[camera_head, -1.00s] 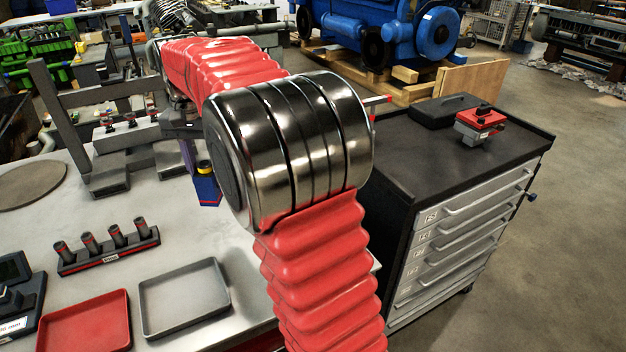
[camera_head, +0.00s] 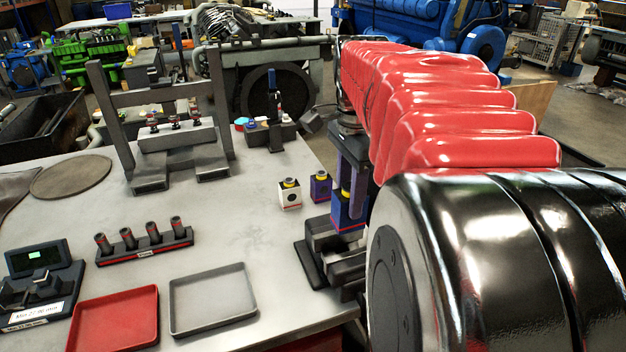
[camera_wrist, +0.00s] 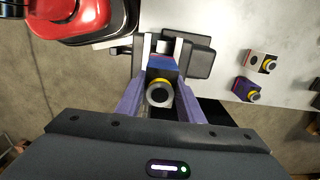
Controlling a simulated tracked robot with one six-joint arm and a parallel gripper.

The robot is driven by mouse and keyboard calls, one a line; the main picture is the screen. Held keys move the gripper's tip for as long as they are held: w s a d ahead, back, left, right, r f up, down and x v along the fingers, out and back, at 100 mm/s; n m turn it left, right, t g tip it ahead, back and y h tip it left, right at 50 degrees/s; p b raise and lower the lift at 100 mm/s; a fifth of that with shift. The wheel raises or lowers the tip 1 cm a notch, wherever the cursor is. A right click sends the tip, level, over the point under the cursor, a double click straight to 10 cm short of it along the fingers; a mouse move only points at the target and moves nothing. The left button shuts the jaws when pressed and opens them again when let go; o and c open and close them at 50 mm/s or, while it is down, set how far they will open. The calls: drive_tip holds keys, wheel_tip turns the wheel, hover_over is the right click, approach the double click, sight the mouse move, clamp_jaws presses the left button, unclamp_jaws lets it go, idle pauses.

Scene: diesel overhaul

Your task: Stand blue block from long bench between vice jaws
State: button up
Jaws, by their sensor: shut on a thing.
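My gripper (camera_head: 354,180) points down and is shut on the blue block (camera_head: 346,214), which has a red stripe and a yellow-ringed top. In the wrist view the blue block (camera_wrist: 162,66) is between both fingers, its round grey knob facing the camera. The dark vice (camera_head: 325,254) stands at the right end of the long bench (camera_head: 240,225); part of it also shows in the wrist view (camera_wrist: 200,60). The block is upright, over or at the vice's far part. I cannot tell whether its lower end is between the jaws.
A white block (camera_head: 289,195) and a purple block (camera_head: 320,187) stand left of my gripper. A grey tray (camera_head: 212,300), a red tray (camera_head: 113,320) and a rack of dark cylinders (camera_head: 145,246) are further left. A heavy grey frame (camera_head: 180,148) stands behind.

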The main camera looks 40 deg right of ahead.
sight(346, 228)
drive_tip(key=shift+f, duration=0.15)
drive_tip(key=shift+f, duration=1.45)
drive_tip(key=shift+f, duration=2.7)
idle(2.5)
drive_tip(key=o, duration=1.1)
drive_tip(key=shift+o, duration=0.6)
drive_tip(key=o, duration=0.3)
